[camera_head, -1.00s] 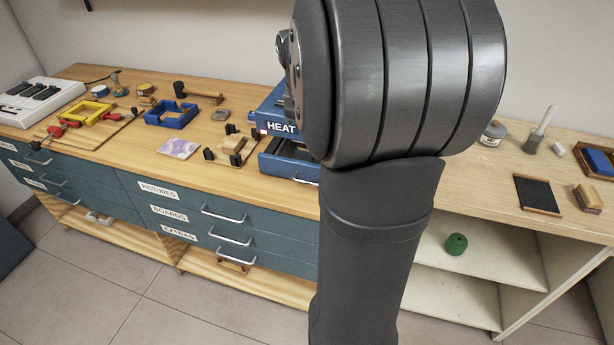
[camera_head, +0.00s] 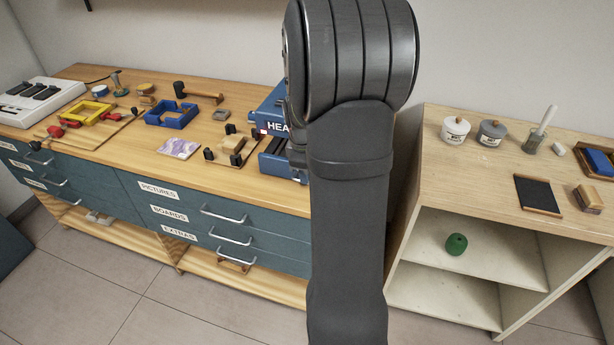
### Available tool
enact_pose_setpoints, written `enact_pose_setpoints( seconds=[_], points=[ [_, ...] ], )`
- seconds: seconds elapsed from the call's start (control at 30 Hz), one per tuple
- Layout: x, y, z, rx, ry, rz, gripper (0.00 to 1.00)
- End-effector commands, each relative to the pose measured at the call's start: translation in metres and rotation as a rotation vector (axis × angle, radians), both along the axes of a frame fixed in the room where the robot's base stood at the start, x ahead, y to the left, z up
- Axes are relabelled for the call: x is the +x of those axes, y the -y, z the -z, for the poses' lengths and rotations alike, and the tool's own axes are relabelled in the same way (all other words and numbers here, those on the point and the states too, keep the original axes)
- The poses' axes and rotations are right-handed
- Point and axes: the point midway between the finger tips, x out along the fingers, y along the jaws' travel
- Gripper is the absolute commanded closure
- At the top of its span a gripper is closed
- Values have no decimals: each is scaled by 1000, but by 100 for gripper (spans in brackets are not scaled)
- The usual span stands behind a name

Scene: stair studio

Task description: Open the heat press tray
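The blue heat press (camera_head: 271,110) stands on the wooden bench at the centre, with part of its "HEAT" label showing. Its tray (camera_head: 279,165) is the lower blue part at the front. My dark arm hides the right side of the press and most of the tray's front. I cannot tell how far the tray stands out. My gripper does not show; it is hidden behind my arm or out of frame.
Left of the press, the bench (camera_head: 118,158) holds a blue frame (camera_head: 171,115), a yellow frame (camera_head: 97,106), a picture card (camera_head: 180,148) and small blocks. Drawers with handles sit below. A shelf unit (camera_head: 440,180) with jars and a green ball stands right.

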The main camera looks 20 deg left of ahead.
Motion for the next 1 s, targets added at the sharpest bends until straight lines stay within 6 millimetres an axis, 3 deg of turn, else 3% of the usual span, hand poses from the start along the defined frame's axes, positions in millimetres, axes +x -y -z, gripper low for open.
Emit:
enact_pose_setpoints(
  seconds=[0.2,0.57,0.73,1.0],
  points=[
    [5,0,25,0,0,1,68],
    [6,0,30,0,1,1,68],
    [6,0,29,0,1,0,98],
    [5,0,29,0,2,0,100]
  ],
)
